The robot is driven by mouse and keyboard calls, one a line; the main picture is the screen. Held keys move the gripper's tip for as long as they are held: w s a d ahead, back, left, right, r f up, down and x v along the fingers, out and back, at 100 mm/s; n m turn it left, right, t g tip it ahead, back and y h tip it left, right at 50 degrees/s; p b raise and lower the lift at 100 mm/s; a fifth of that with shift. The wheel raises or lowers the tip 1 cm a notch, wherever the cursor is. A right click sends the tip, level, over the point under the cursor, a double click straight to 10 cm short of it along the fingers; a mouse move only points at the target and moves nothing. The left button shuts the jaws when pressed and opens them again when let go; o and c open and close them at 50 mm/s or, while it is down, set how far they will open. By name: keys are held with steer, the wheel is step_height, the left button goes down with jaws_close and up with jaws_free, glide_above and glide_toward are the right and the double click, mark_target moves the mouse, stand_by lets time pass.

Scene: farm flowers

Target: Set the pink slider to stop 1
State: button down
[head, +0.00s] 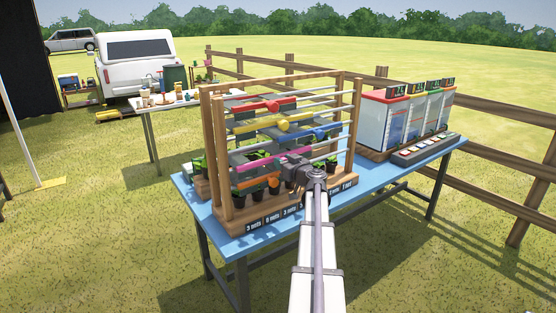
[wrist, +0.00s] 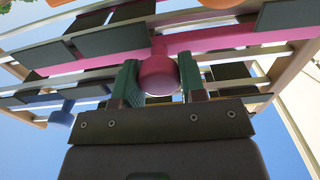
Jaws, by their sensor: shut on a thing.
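The pink slider (head: 262,160) is a long pink bar on a rail of the wooden frame (head: 208,150), below the blue slider and above the orange one. In the wrist view its round pink knob (wrist: 158,76) sits between the two green fingers of my gripper (wrist: 161,84), which is shut on it. In the head view my gripper (head: 290,166) is at the front of the frame, right of the frame's middle, and hides part of the pink bar and the knob. Labels (head: 272,221) run along the frame's base; some are hidden behind my arm.
Red (head: 262,104), yellow (head: 284,124), blue (head: 322,134) and orange (head: 258,184) sliders share the frame. Potted plants (head: 240,180) stand inside it. The frame is on a blue table (head: 185,186), with a row of display boxes (head: 384,122) to its right. A wooden fence (head: 500,170) stands behind.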

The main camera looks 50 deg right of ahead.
steer(key=shift+a, duration=0.2)
steer(key=c, duration=0.7)
jaws_free()
steer(key=shift+w+a, duration=0.1)
steer(key=v, duration=1)
steer(key=shift+s, duration=0.4)
